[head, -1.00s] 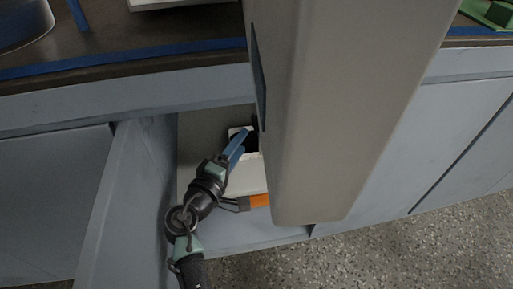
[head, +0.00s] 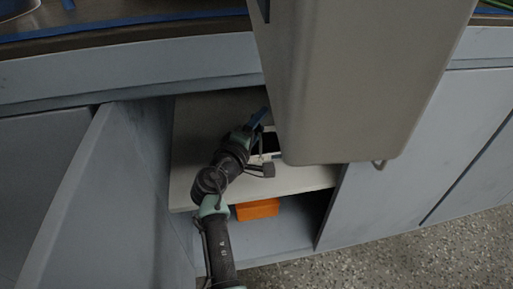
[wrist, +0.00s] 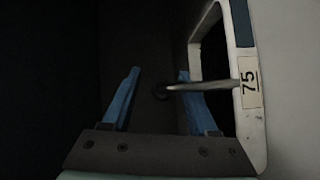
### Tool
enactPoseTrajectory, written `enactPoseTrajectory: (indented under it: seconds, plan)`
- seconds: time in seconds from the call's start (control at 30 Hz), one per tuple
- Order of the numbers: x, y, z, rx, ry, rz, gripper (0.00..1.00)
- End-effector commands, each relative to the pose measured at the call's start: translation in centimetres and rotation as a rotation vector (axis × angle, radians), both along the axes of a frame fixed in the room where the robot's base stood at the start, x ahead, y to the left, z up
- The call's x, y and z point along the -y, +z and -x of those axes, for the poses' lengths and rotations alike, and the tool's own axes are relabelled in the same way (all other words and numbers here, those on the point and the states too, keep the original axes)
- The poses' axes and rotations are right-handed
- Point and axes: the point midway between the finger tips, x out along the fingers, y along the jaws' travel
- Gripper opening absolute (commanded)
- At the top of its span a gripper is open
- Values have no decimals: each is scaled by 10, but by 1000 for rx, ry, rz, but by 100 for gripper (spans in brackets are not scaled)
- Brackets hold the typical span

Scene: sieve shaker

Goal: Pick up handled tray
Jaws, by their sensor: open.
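The handled tray (wrist: 250,125) is white with a dark hollow and a label reading "75". It is at the right of the wrist view. A thin pale handle (wrist: 210,85) sticks out from it to the left, crossing the right finger, with its end between the two fingers. My gripper (wrist: 157,75) is open, with blue fingers on either side of the handle's end; I see no grip on it. In the head view my gripper (head: 260,118) is inside the open cabinet above the shelf, and the tray is mostly hidden behind my own body.
The pale shelf (head: 190,185) lies inside the cabinet. An orange box (head: 257,209) sits below it. The open cabinet door (head: 110,200) stands close to the left of my arm. The counter edge (head: 130,75) runs above the opening.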

Motion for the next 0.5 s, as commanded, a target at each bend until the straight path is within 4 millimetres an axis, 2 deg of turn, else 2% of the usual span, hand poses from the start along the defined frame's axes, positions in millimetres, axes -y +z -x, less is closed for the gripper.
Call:
enactPoseTrajectory:
  seconds: [0.13,0.43,0.5]
  plan:
    - [5,-4,-14,0,1,1,60]
    - [7,-3,-17,-1,1,0,60]
    - [7,-2,-16,-1,1,0,47]
